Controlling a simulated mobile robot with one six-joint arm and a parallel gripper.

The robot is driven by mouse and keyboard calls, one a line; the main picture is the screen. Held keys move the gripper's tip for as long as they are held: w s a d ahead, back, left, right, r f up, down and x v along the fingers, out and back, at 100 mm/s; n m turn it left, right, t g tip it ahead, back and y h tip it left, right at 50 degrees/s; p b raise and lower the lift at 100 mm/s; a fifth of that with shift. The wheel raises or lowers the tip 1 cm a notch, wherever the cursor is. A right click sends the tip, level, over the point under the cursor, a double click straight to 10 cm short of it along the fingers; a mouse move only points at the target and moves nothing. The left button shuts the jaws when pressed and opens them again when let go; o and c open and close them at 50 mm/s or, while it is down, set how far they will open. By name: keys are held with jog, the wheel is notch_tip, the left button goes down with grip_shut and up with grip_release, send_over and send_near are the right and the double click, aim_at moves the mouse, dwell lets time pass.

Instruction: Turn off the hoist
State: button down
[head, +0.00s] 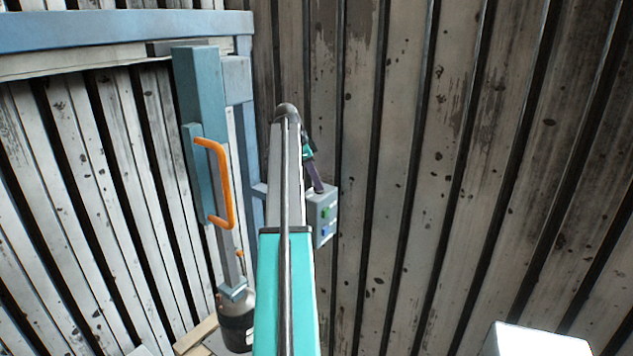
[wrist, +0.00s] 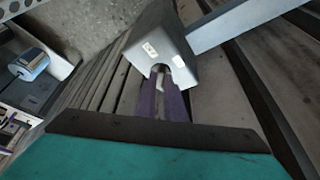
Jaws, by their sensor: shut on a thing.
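The hoist (head: 203,95) is a blue-grey upright unit with an orange handle (head: 222,185), hanging from a blue beam at the left in the head view. A grey control box (head: 322,217) with green and blue buttons on its front is mounted beside the blue post. It also shows in the wrist view (wrist: 172,45), with small white labels. My gripper (head: 317,188) is at the top of the box. In the wrist view its purple fingers (wrist: 162,78) are shut around a small pale part at the box's near face. The fingers hide most of that part.
The blue overhead beam (head: 110,30) and post stand left of my arm. A dark-and-pale cylinder (head: 237,315) hangs below the hoist. A ribbed, stained metal wall (head: 460,170) is close behind the box. A white block (head: 535,340) is at lower right.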

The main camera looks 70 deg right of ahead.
jog(key=shift+n, duration=0.3)
jog(key=n, duration=0.1)
jog(key=n+h+b, duration=0.1)
jog(key=n, duration=0.1)
jog(key=shift+s+a+f+t, duration=0.1)
jog(key=shift+s+a+t, duration=0.1)
jog(key=shift+t, duration=0.2)
jog(key=n+t, duration=0.1)
jog(key=n, duration=0.1)
jog(key=n+b, duration=0.1)
jog(key=n, duration=0.2)
jog(key=shift+s+t+h, duration=0.1)
jog(key=shift+t+h, duration=0.3)
jog(key=c, duration=1.8)
grip_release()
jog(key=shift+c, duration=0.2)
jog(key=shift+r, duration=0.25)
jog(key=b+v, duration=0.3)
jog(key=v, duration=1)
jog(key=shift+a+r+b, duration=0.2)
jog(key=shift+a+b, duration=0.05)
jog(key=shift+b, duration=0.05)
